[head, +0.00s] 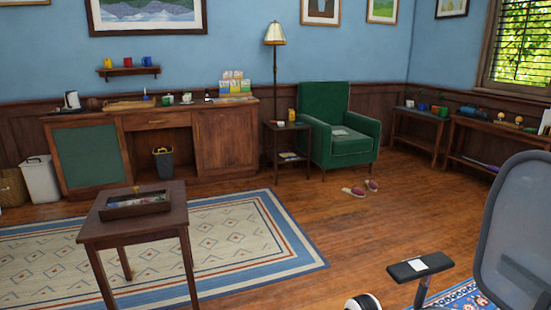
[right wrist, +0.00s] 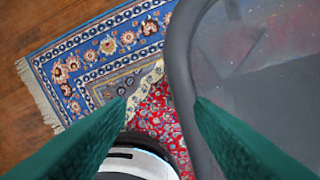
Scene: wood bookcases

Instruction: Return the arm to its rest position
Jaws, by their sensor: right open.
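My right gripper (right wrist: 160,100) shows in the right wrist view as two green fingers set wide apart. Nothing is between the fingers, and the gripper is open and empty. It points down over a patterned red and blue rug (right wrist: 92,62) and the edge of a grey mesh chair back (right wrist: 245,60). I do not see the right gripper in the head view. My left gripper is in neither view.
The office chair (head: 520,225) stands close at the right, with its armrest (head: 420,266). A small wooden table (head: 100,231) with a tray (head: 110,211) stands at left. A green armchair (head: 345,108) is farther back. Wooden floor (head: 400,215) between them is mostly clear.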

